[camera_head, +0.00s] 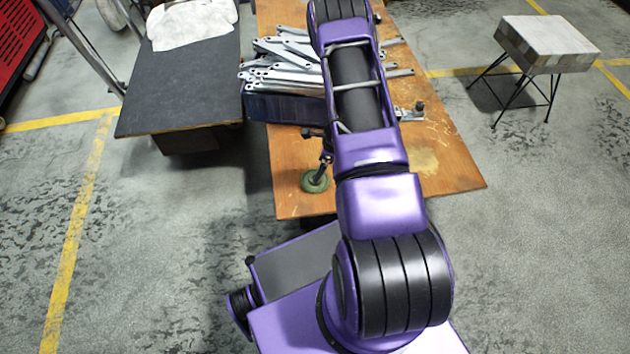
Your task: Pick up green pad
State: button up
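The green pad (314,182) is a small round dark-green disc near the front edge of the wooden table (450,170), left of my purple arm. My gripper (321,168) is mostly hidden behind my arm. Only a thin dark part of it shows, reaching down to the pad's upper side. I cannot tell whether it touches the pad, or whether its fingers are open or shut.
A heap of grey metal brackets (285,65) lies on a dark blue crate (285,107) behind the pad. A metal clamp-like part (410,112) lies right of my arm. A dark-topped bench (185,90) with a white cloth (190,22) stands left. A stool (548,42) stands right.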

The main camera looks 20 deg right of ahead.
jog(key=shift+d+b+x, duration=0.15)
jog(key=shift+x, duration=1.05)
jog(key=shift+d+b+x, duration=0.15)
jog(key=shift+d+x, duration=0.05)
jog(key=shift+x, duration=0.95)
jog(key=shift+d+b+x, duration=0.15)
jog(key=shift+x, duration=1.05)
jog(key=shift+w+f, duration=0.1)
jog(key=shift+w, duration=0.1)
grip_shut()
notch_tip(320, 180, up, 10)
jog(key=p, duration=0.1)
